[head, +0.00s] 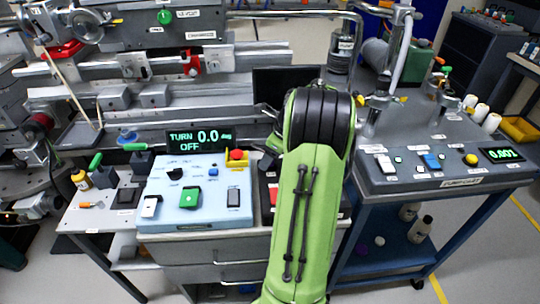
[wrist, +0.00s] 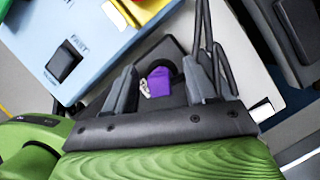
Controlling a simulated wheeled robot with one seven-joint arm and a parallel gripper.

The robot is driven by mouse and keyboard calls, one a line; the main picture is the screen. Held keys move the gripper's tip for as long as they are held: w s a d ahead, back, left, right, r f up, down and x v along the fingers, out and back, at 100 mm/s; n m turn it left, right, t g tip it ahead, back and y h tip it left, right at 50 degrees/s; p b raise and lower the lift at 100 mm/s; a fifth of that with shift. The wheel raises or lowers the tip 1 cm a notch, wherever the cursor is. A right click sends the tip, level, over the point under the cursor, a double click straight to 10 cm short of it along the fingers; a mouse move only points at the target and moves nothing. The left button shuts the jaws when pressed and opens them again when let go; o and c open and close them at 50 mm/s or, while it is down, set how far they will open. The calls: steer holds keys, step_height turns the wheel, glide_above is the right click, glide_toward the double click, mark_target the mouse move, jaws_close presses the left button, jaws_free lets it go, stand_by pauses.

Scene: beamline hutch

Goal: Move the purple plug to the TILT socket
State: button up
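The purple plug (wrist: 158,81) shows in the wrist view between the two fingers of my gripper (wrist: 160,66), over a dark surface, with a pale piece at its left side. The fingers stand apart on either side of it, with a gap visible on the right. A dark curved piece, perhaps its cable, arches beside the plug. In the head view my green arm hides the gripper and the plug. I cannot make out the TILT socket or its label in either view.
A light blue control box (head: 213,205) with a green switch and a red stop button stands left of my arm; its edge fills the wrist view's upper left. A display (head: 199,138) reads TURN 0.0 OFF. A grey console (head: 440,165) on a blue cart stands right.

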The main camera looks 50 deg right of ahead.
steer(key=p+v, duration=0.8)
steer(key=v, duration=0.7)
steer(key=shift+r, duration=0.35)
steer(key=shift+s+d, duration=0.1)
steer(key=shift+s, duration=0.05)
